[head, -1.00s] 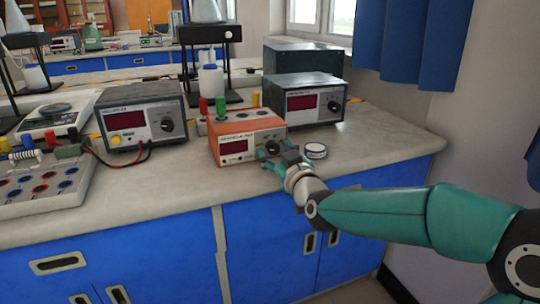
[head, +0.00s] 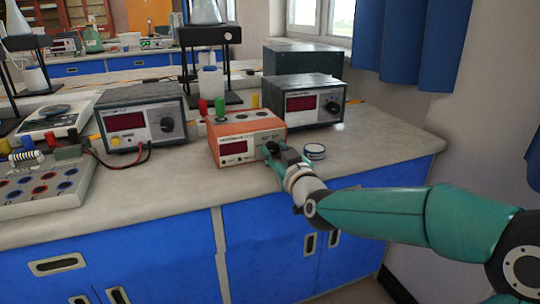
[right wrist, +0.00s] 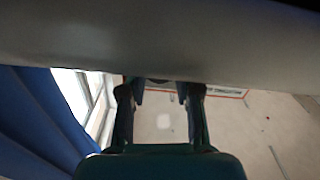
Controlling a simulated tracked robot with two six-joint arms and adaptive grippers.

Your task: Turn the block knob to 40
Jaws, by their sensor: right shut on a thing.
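The orange block (head: 229,129) is a box with a red display and colored posts on top. It stands on the bench in the head view. My right gripper (head: 271,151) is at the lower right of its front panel, shut on the block knob, which the fingers mostly hide. In the right wrist view, the two fingers of my right gripper (right wrist: 160,95) stand on either side of a dark piece, likely the knob (right wrist: 158,81). The knob's pointer and setting cannot be read. My left gripper is not in view.
A small round white-and-blue item (head: 315,151) lies just right of my right gripper. A dark meter (head: 303,102) stands behind the block, another meter (head: 141,118) to its left. The bench top (head: 375,150) is clear to the right.

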